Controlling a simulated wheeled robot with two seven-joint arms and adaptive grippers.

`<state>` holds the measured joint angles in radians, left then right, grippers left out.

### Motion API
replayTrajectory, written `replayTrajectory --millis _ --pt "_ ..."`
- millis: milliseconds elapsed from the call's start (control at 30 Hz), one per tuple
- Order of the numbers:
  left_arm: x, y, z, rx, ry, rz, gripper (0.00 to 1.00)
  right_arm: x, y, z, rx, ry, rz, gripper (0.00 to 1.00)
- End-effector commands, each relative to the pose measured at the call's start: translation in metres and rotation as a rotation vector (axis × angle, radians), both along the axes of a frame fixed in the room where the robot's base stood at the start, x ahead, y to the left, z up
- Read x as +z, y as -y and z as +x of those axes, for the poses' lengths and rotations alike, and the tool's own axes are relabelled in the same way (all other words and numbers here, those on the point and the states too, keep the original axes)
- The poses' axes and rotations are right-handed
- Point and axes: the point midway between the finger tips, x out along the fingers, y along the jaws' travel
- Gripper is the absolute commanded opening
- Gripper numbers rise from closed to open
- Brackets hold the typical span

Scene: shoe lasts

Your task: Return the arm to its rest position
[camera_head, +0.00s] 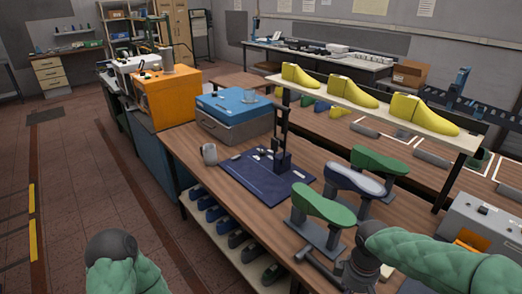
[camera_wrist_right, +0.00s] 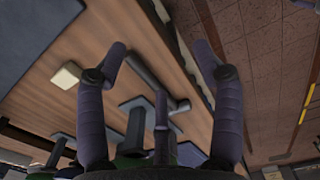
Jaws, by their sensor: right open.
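My right arm (camera_head: 430,255) comes in at the lower right of the head view, beside the front lasts. A green last (camera_head: 323,205), a grey-blue last (camera_head: 354,180) and another green last (camera_head: 379,160) sit on stands on the bench.
Yellow lasts (camera_head: 378,98) stand on a raised shelf behind. Dark shoes (camera_head: 237,238) fill a lower shelf. The floor (camera_head: 90,185) at left is clear.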

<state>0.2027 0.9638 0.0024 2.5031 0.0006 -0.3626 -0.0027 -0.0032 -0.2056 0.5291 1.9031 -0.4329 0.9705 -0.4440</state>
Motion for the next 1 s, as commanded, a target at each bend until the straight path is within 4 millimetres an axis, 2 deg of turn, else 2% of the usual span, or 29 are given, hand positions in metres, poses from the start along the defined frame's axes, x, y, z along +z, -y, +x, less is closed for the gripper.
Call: replayTrajectory --millis 367,567,767,1000 --pt "0.0 0.0 0.0 0.0 0.001 0.0 0.4 -0.035 -0.019 0.005 -0.046 -0.009 0.06 0.68" --pt "0.0 0.0 0.0 0.0 -0.001 0.0 0.4 -0.065 -0.036 0.007 -0.093 -0.018 0.11 0.68" --pt "0.0 0.0 0.0 0.0 0.0 0.0 0.4 -0.111 -0.061 0.004 -0.181 -0.036 0.182 0.68" --pt "0.0 0.0 0.0 0.0 0.0 0.0 0.4 -0.183 -0.097 -0.012 -0.373 -0.069 0.283 0.68"
